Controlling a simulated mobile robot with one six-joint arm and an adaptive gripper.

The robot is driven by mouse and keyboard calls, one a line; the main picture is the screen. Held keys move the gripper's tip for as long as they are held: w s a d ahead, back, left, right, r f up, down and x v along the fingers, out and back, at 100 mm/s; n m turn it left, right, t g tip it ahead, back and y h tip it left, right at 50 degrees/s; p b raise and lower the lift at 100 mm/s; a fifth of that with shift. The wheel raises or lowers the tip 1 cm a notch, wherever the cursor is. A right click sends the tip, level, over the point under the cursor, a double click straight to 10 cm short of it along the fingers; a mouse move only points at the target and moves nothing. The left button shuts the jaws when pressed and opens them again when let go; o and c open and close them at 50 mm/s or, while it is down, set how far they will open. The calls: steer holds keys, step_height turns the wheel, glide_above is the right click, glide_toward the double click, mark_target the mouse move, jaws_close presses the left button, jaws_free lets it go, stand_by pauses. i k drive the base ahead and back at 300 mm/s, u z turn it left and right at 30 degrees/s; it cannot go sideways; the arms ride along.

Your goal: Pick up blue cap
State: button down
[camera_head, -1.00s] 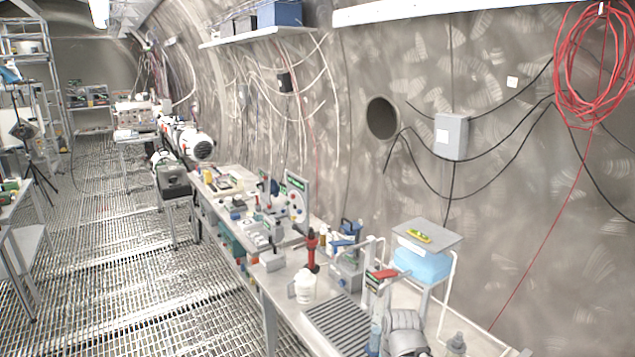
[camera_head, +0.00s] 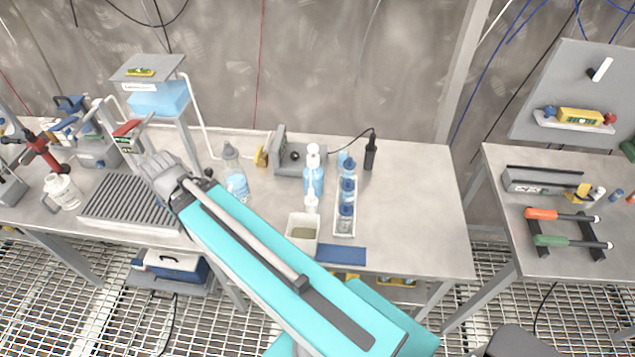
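Several bottles with blue caps (camera_head: 348,164) stand in a narrow white tray (camera_head: 336,233) at the middle of the bench. Small loose cylinders lie on the right table; one looks like a blue cap (camera_head: 616,196). I cannot tell which is the task's cap. My teal arm reaches up and left across the bench from the bottom. The grey part at its far end appears to be my gripper (camera_head: 160,172), beside a ribbed grey rack (camera_head: 125,210) and well left of the blue caps. Its fingers are not clear, and I see nothing held.
A white-capped bottle (camera_head: 313,172), a wash bottle (camera_head: 235,175) and an open beige box (camera_head: 301,248) stand near the tray. A blue mat (camera_head: 341,254) lies at the front edge. The bench's right part is clear. A gap separates it from the right table (camera_head: 560,262).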

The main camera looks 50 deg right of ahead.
mark_target(347, 209)
steer(key=z, duration=1.65)
